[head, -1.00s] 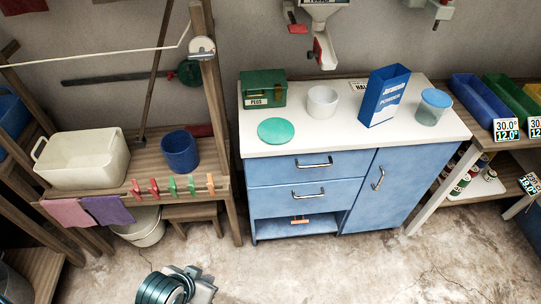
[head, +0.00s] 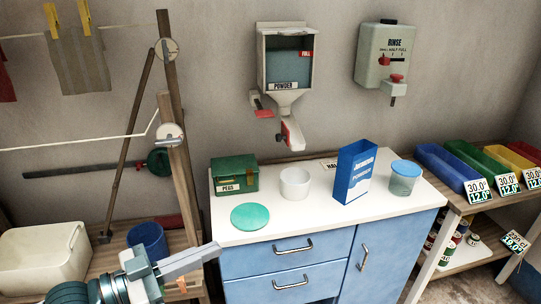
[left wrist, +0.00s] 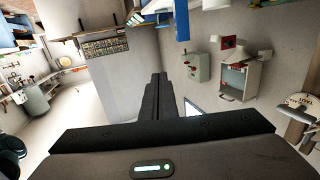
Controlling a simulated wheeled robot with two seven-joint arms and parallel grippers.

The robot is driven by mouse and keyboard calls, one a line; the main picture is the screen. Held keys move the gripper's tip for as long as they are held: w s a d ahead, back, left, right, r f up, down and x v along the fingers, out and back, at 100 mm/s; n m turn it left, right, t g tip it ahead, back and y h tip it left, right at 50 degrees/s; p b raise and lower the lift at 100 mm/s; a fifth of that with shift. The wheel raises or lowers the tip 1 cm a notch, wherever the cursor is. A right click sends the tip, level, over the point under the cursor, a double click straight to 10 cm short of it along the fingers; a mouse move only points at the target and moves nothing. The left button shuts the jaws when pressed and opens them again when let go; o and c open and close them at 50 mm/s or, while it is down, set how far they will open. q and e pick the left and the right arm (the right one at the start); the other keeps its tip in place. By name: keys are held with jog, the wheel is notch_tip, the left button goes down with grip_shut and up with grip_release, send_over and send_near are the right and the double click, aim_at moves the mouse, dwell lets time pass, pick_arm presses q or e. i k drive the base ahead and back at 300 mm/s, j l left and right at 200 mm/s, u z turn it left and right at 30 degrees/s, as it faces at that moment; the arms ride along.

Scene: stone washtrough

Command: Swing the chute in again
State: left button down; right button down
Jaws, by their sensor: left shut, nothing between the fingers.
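The powder dispenser (head: 286,62) hangs on the wall, with a grey hopper and a sign reading POWDER. Its chute (head: 292,134), pale with a red part, hangs below the hopper and slants down to the right. The dispenser also shows, turned over, in the left wrist view (left wrist: 238,80). My left gripper (head: 216,249) is shut and empty, low in front of the cabinet's left end, below and left of the chute and apart from it. Its closed fingers (left wrist: 160,78) fill the middle of the left wrist view. My right gripper is not in view.
On the white counter (head: 330,218) stand a green box (head: 234,175), a white cup (head: 295,184), a blue powder carton (head: 352,172), a lidded jar (head: 403,178) and a green disc (head: 257,216). The rinse dispenser (head: 386,55) hangs to the right. A wooden post (head: 172,70) rises at left.

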aim_at(292, 134)
jog(key=i+j+u, duration=0.2)
jog(key=u, duration=0.3)
jog(key=i+u, duration=0.2)
jog(key=u, duration=0.3)
jog(key=i+j+z, duration=0.1)
jog(key=i, duration=0.4)
jog(key=i+z, duration=0.15)
jog(key=z, duration=0.25)
jog(key=i+j+z, duration=0.1)
jog(key=z, duration=0.3)
jog(key=i+j+z, duration=0.1)
jog(key=z, duration=0.3)
jog(key=i+j+z, duration=0.15)
jog(key=z, duration=0.25)
